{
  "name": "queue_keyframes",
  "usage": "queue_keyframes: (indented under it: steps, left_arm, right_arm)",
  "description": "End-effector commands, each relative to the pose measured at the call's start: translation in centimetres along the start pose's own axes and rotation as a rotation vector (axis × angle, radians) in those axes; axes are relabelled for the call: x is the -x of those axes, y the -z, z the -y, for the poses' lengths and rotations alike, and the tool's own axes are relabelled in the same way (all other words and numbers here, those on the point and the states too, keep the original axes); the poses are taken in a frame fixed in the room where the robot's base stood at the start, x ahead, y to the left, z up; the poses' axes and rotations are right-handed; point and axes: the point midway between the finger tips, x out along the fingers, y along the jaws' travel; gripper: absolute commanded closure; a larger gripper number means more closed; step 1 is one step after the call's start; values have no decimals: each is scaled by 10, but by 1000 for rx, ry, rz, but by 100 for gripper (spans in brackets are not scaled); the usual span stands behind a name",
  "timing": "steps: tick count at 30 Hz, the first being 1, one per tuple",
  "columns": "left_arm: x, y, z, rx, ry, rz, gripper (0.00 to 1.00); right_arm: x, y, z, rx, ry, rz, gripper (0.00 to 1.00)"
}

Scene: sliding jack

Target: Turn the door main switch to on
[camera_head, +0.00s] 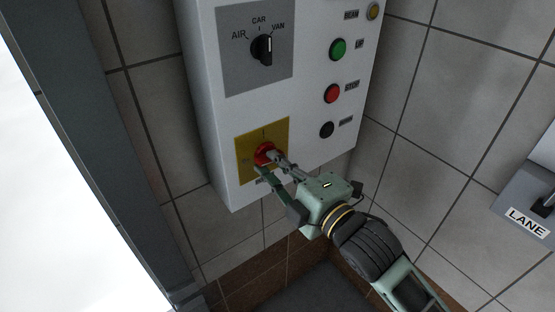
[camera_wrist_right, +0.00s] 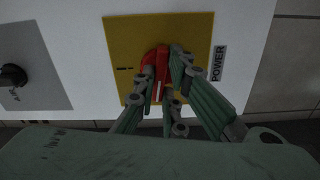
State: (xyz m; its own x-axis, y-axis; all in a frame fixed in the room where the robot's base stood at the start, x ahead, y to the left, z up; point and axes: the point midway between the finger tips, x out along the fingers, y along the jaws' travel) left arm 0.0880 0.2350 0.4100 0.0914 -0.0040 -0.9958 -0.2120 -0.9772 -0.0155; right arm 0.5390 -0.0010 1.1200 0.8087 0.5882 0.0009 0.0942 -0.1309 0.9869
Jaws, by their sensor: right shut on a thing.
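The main switch is a red rotary knob (camera_head: 264,152) on a yellow plate (camera_head: 283,130) low on the white control box. My right gripper (camera_head: 267,163) is at the knob, its fingers shut on it. In the right wrist view the red knob (camera_wrist_right: 152,62) shows between the fingers (camera_wrist_right: 163,70), partly hidden by them, on the yellow plate (camera_wrist_right: 125,35) beside a "POWER" label (camera_wrist_right: 218,63). A white line shows on the knob's handle. The plate's marks are small, and I cannot tell for sure which one the knob points to. My left gripper is not in view.
Above on the white box (camera_head: 215,110) is a black AIR/CAR/VAN selector (camera_head: 262,50). Green (camera_head: 338,49), red (camera_head: 332,93) and black (camera_head: 326,129) buttons line its right side. A "LANE" box (camera_head: 525,205) is on the tiled wall at right. A grey frame (camera_head: 75,110) stands at left.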

Motion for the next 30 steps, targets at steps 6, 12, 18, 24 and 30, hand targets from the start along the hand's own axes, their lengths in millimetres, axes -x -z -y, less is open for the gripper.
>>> queue_keyframes:
  steps: [6,12,18,24,30]
  left_arm:
    - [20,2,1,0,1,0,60]
    - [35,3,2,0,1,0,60]
    - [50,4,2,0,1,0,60]
    - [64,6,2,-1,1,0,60]
    - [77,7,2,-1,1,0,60]
  right_arm:
    - [0,0,-2,-195,5,3,100]
    - [0,0,-2,-387,4,3,100]
    - [0,0,-2,-577,4,4,100]
    - [0,0,-2,-767,4,4,100]
    - [0,0,-2,-956,3,4,100]
